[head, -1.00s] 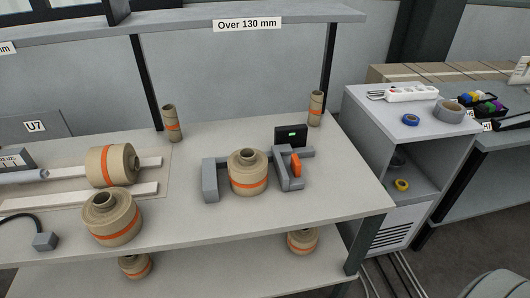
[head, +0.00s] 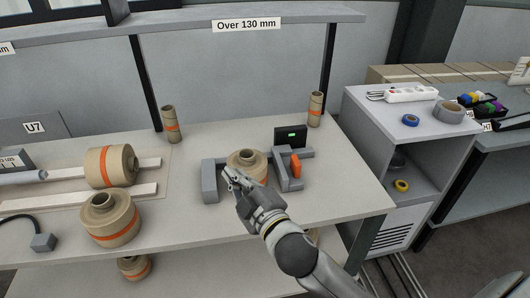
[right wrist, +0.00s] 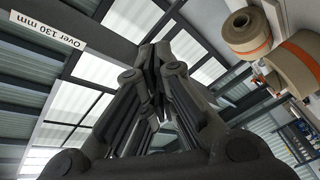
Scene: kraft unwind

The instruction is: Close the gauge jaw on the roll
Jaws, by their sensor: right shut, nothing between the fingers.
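The grey gauge (head: 210,184) stands on the bench with a fixed jaw at its left and a sliding jaw with an orange handle (head: 295,164) at its right. The tan roll (head: 252,160) with an orange band stands upright between the jaws; my right arm hides its lower front. A small gap seems to show between the roll and the right jaw. My right gripper (head: 234,178) is shut and empty, in front of the roll's left side in the head view; whether it touches the roll cannot be told. It also shows shut in the right wrist view (right wrist: 160,70). My left gripper is out of view.
A black display (head: 290,136) with a green readout stands behind the gauge. Two large rolls (head: 110,218) are at the left, and slim rolls (head: 315,108) stand at the back. A shelf runs above. The bench right of the gauge is clear.

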